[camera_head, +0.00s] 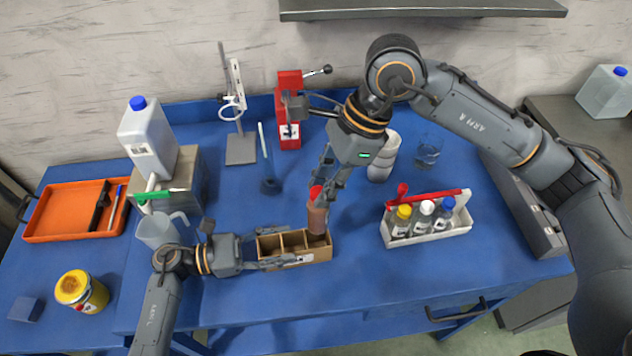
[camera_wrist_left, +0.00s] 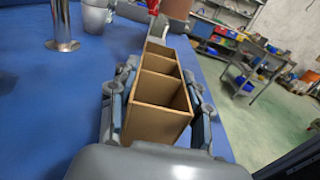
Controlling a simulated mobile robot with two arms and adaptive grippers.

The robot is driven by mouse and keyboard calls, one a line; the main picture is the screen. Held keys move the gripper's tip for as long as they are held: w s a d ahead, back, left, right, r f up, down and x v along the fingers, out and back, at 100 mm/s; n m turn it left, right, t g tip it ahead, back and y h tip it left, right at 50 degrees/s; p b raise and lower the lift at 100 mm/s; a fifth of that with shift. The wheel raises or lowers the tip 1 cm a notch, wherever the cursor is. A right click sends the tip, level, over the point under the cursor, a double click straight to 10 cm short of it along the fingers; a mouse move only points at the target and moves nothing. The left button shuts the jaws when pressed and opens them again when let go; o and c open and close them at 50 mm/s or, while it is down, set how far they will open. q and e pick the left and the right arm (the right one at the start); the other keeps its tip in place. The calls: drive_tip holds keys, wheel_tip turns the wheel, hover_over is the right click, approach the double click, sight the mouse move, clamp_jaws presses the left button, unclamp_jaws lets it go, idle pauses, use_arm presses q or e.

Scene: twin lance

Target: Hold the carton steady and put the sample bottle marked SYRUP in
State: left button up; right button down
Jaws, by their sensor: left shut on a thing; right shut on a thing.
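The cardboard carton (camera_head: 318,254) stands on the blue table, with a row of open compartments. My left gripper (camera_head: 273,257) is shut on the carton's left end. In the left wrist view its fingers (camera_wrist_left: 160,108) lie on both sides of the carton (camera_wrist_left: 150,122), and the nearer compartments look empty. My right gripper (camera_head: 330,184) is shut on a brown bottle with a red cap (camera_head: 317,216). The bottle is upright at the carton's right end compartment; how deep it sits is unclear. It also shows in the left wrist view (camera_wrist_left: 176,9). Its label is not readable.
A white caddy (camera_head: 430,232) with yellow, white and blue capped bottles stands to the right. A clear glass (camera_head: 427,152), a red press (camera_head: 289,110) and a stand (camera_head: 240,150) are behind. A yellow jar (camera_head: 82,291) and an orange tray (camera_head: 72,212) lie left.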

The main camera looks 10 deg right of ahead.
drive_tip(key=shift+f, duration=5.25)
drive_tip(key=c, duration=1.1)
unclamp_jaws()
drive_tip(key=shift+o, duration=0.2)
drive_tip(key=v, duration=1.2)
drive_tip(key=shift+a, duration=0.1)
